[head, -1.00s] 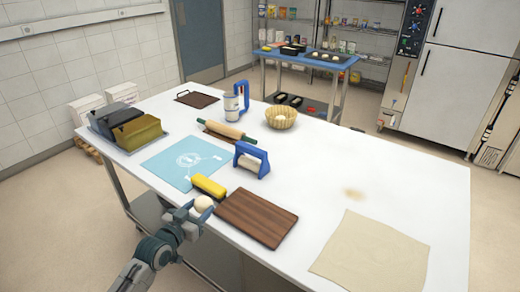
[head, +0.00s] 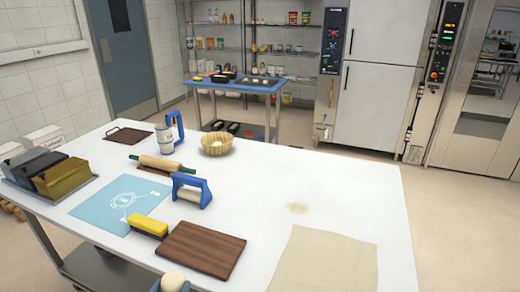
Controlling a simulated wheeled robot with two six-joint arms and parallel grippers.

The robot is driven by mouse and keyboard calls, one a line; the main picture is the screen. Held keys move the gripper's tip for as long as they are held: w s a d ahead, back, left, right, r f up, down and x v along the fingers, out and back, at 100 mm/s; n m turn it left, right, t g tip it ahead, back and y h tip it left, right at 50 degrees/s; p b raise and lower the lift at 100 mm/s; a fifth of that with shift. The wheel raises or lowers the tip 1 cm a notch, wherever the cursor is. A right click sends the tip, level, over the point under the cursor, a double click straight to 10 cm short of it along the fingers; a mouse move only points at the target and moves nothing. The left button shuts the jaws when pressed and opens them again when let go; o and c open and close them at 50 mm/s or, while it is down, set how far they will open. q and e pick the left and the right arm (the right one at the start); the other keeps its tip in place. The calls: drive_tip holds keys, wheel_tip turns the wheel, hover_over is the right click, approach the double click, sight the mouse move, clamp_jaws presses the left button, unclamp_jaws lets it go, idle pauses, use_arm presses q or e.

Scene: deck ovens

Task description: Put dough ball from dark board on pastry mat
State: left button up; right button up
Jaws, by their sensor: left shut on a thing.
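The dough ball (head: 174,282) is pale and round, at the bottom edge of the head view. My left gripper (head: 168,287) is shut on it; only its blue-grey fingertips show, and the rest is cut off by the frame. The ball is in front of the dark board (head: 201,249), off its near left side. The dark board is brown striped wood and lies bare on the white table. The pastry mat (head: 108,206) is light blue with white markings and lies flat, beyond and left of the board. My right gripper is out of view.
A yellow-topped brush (head: 148,227) lies between mat and board. A blue-handled tool (head: 191,190), a rolling pin (head: 161,163) and a basket (head: 217,143) stand behind. A beige cloth (head: 322,264) lies right. The mat's surface looks clear.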

use_arm(q)
drive_tip(key=shift+s, duration=0.15)
drive_tip(key=shift+w, duration=0.25)
drive_tip(key=w+a+f+m+h+p, duration=0.1)
drive_tip(key=w+a+f+h+p, duration=0.1)
drive_tip(key=w+a, duration=1)
drive_tip(key=shift+w+a+f+m+h+p, duration=0.3)
drive_tip(key=shift+w+a+f+m, duration=0.15)
drive_tip(key=shift+a, duration=0.35)
